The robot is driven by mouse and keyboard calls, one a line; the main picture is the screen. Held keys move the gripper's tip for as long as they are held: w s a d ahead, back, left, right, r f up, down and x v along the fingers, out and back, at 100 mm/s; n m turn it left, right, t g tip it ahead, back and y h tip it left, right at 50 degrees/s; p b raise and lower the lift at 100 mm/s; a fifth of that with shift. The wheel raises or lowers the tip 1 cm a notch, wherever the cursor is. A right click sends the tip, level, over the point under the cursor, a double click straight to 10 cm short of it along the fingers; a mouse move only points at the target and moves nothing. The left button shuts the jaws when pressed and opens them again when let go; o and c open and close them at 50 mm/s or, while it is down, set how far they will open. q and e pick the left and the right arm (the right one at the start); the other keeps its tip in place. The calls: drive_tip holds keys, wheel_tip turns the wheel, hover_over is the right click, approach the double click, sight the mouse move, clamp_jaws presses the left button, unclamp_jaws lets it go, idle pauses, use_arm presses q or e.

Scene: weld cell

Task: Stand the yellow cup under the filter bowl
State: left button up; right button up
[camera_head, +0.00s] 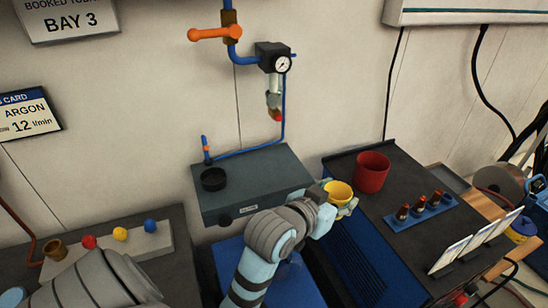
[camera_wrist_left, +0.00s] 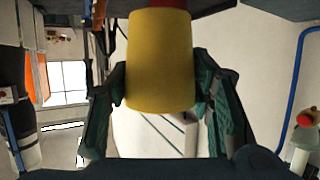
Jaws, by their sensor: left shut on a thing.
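The yellow cup (camera_head: 339,191) is upright in my left gripper (camera_head: 341,206), beside the right end of the grey box. In the left wrist view the yellow cup (camera_wrist_left: 159,60) fills the middle, between the two fingers of my left gripper (camera_wrist_left: 160,90), which is shut on it. The filter bowl (camera_head: 273,99) hangs below the gauge on the wall, with a red tip at its lower end. It also shows in the left wrist view (camera_wrist_left: 300,145), at the right edge. The cup is apart from the bowl, lower and to its right. My right gripper is not in view.
A grey box (camera_head: 265,180) juts out below the filter bowl, with a black ring (camera_head: 213,179) on its left part. A red cup (camera_head: 372,172) stands right of the yellow cup on a dark bench. A blue rack (camera_head: 420,214) is farther right. Blue pipe runs along the wall.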

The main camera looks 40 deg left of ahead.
use_arm(q)
drive_tip(key=w+a+r+n+g+y+p, duration=0.1)
drive_tip(key=w+a+n+y, duration=0.25)
drive_tip(key=a, duration=0.65)
drive_tip(key=w+a+r+n+y+p, duration=0.15)
drive_tip(key=a+y, duration=0.25)
drive_tip(key=a, duration=0.6)
drive_tip(key=shift+n+h, duration=0.25)
drive_tip(key=shift+n, duration=0.15)
drive_tip(key=shift+w+a+f+b, duration=0.15)
drive_tip(key=shift+w+a+f, duration=0.6)
drive_tip(key=shift+a+f, duration=0.4)
drive_tip(key=shift+w+a+f+b, duration=0.15)
drive_tip(key=shift+w+a+f, duration=0.65)
drive_tip(key=shift+f, duration=0.6)
drive_tip(key=shift+w+a+f+b, duration=0.15)
drive_tip(key=shift+w+a+f, duration=0.55)
drive_tip(key=shift+a+f, duration=0.45)
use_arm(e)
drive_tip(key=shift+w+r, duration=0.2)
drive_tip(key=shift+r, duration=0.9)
use_arm(q)
drive_tip(key=o, duration=1.2)
drive_tip(key=shift+d+f, duration=0.1)
drive_tip(key=shift+d, duration=0.05)
